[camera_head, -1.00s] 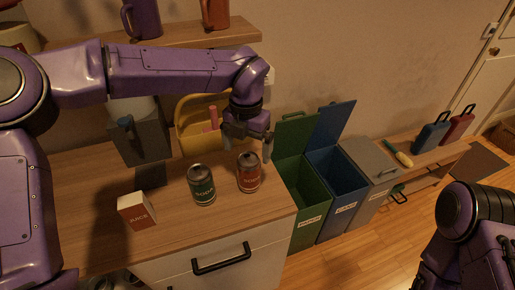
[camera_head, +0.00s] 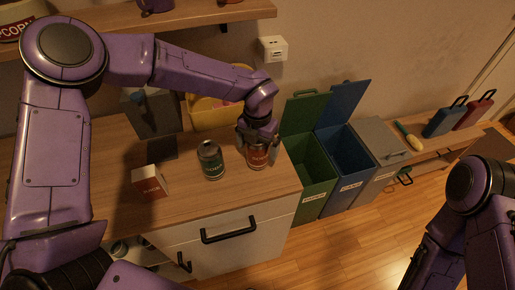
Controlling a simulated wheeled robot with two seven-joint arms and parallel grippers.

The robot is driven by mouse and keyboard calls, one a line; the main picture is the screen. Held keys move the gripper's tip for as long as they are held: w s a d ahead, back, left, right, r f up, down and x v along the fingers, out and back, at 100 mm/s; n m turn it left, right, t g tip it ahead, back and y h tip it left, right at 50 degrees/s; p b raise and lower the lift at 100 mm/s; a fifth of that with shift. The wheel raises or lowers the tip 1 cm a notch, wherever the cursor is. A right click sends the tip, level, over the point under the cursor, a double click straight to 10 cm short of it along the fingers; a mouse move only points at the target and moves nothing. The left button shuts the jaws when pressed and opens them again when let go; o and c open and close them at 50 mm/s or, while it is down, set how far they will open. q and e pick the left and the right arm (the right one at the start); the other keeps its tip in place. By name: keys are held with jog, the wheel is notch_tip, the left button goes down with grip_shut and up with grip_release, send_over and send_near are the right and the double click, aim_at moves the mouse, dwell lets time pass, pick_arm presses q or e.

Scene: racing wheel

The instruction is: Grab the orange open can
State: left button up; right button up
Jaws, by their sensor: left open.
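The orange-red can (camera_head: 257,159) stands upright on the wooden counter near its right end. My left gripper (camera_head: 258,152) is over it from above, with its fingers on either side of the can's upper part. The gripper is open, and its palm hides the can's top. I cannot tell whether the fingers touch the can. My right arm shows at the lower right, but its gripper is not visible.
A juice carton (camera_head: 149,182) is farther left. A yellow basket (camera_head: 207,117) is behind. Green (camera_head: 312,170) and blue (camera_head: 343,165) open bins stand right of the counter.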

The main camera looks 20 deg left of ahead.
pick_arm(q)
jog(key=shift+s, duration=0.1)
jog(key=shift+c, duration=1.2)
jog(key=c, duration=0.8)
jog(key=shift+c, duration=0.2)
